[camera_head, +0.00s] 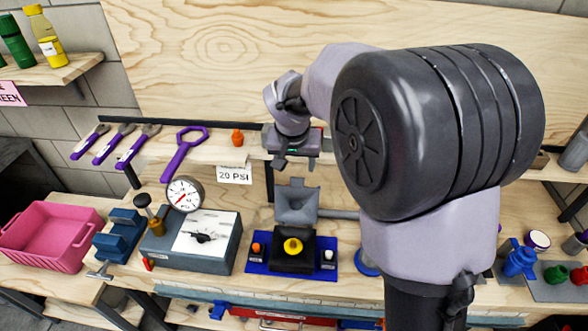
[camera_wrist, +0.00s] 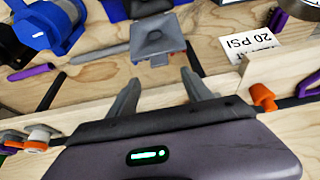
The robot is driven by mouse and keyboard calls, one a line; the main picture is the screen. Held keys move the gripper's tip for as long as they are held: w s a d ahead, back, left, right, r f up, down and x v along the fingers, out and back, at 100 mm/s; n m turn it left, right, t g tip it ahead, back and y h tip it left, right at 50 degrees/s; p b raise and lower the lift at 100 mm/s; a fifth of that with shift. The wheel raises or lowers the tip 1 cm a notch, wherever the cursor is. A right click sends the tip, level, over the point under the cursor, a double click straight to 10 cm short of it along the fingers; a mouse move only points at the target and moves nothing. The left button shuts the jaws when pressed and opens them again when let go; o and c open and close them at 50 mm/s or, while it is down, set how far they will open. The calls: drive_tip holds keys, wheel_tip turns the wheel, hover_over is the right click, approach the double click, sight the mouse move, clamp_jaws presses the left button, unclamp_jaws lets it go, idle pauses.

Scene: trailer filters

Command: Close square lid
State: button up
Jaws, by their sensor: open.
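The square lid (camera_head: 297,203) is grey with a recessed, funnel-like face. It stands raised at the back of a black housing (camera_head: 291,262) with a yellow round part (camera_head: 293,246) on top. The lid also shows in the wrist view (camera_wrist: 156,38), ahead of the fingers. My gripper (camera_head: 295,163) is above and behind the lid, near the shelf edge. In the wrist view my gripper (camera_wrist: 161,77) is open, with nothing between its fingers and a gap to the lid.
A gauge box (camera_head: 194,240) stands left of the housing on the bench. A grey rod (camera_head: 338,214) lies right of the lid. An orange piece (camera_head: 237,137) and purple wrenches (camera_head: 184,150) are on the shelf. A pink bin (camera_head: 50,235) is at far left.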

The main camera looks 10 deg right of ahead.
sight(297, 178)
drive_tip(key=b+x, duration=0.1)
drive_tip(key=x, duration=0.7)
drive_tip(key=shift+f+b, duration=0.2)
drive_tip(key=shift+b, duration=0.2)
drive_tip(key=shift+w, duration=0.1)
clamp_jaws()
idle(0.7)
